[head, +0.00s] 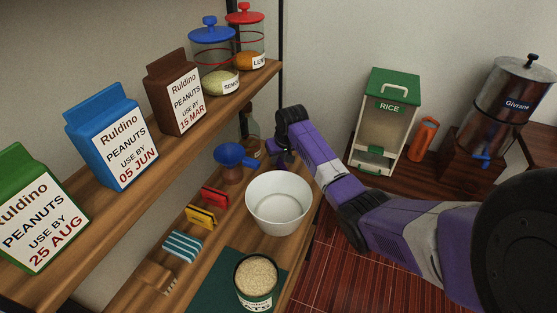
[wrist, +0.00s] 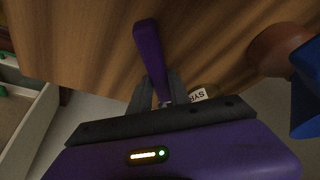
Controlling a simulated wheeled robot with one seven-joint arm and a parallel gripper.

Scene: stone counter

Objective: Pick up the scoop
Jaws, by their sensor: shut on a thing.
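A dark purple, handle-like piece (wrist: 148,45), which I take to be part of the scoop, stands up between the fingers of my gripper (wrist: 160,92) in the wrist view. My gripper is shut on it. The rest of the scoop is hidden or too dark to make out. In the head view my gripper (head: 283,150) is at the far end of the lower wooden shelf, just right of a blue funnel-shaped thing and behind the white bowl. A small dark purple part (head: 284,161) shows below it there.
Close around are the white bowl (head: 279,203), the blue funnel-shaped thing (head: 231,154) and a bottle (head: 250,130). The upper shelf (head: 215,108) holds peanut cartons and jars. An oats tin (head: 256,283) stands in front. A rice dispenser (head: 386,120) is to the right.

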